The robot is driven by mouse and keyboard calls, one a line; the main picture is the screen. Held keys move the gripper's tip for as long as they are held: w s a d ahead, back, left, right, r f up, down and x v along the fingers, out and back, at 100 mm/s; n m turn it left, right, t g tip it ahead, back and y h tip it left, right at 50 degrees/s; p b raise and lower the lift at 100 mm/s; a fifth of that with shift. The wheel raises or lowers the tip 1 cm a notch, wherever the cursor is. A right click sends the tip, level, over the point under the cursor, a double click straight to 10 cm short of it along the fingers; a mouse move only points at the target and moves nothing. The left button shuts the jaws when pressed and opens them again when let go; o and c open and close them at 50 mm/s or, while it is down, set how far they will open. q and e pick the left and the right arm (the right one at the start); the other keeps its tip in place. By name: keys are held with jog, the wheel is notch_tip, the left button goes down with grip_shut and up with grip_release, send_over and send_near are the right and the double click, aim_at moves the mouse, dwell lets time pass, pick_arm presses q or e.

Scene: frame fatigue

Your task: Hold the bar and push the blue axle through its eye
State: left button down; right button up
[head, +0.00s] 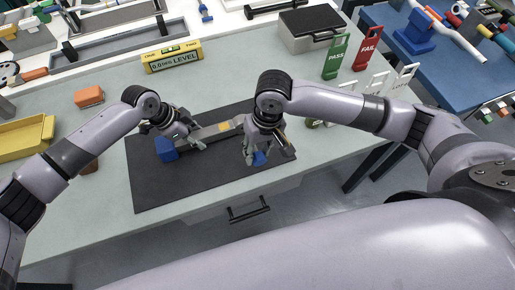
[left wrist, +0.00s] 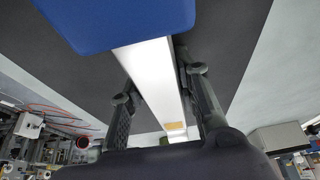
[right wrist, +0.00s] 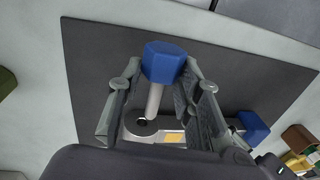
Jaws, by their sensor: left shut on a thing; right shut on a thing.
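The metal bar (head: 213,131) lies over the dark mat with a blue end block (head: 166,149) and a yellow-orange label. My left gripper (head: 190,143) is shut across the bar near that block; in the left wrist view the bar (left wrist: 150,75) runs between the fingers. My right gripper (head: 262,153) is shut on the blue axle (head: 259,159). In the right wrist view the axle's blue head (right wrist: 164,62) is between the fingers, and its grey shaft points at the bar's round eye (right wrist: 140,128). I cannot tell whether the tip is inside the eye.
The dark mat (head: 160,190) covers the bench middle. Behind stand a yellow level (head: 172,57), a grey box (head: 308,28) and green PASS (head: 336,55) and red FAIL (head: 367,45) signs. An orange block (head: 89,96) and yellow bin (head: 25,138) are at left.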

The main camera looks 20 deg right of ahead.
jog(key=shift+r, duration=0.25)
dwell(0.8)
jog(key=o, duration=0.6)
jog(key=c, duration=0.4)
jog(key=shift+a+f, duration=0.1)
jog(key=shift+f, duration=1.9)
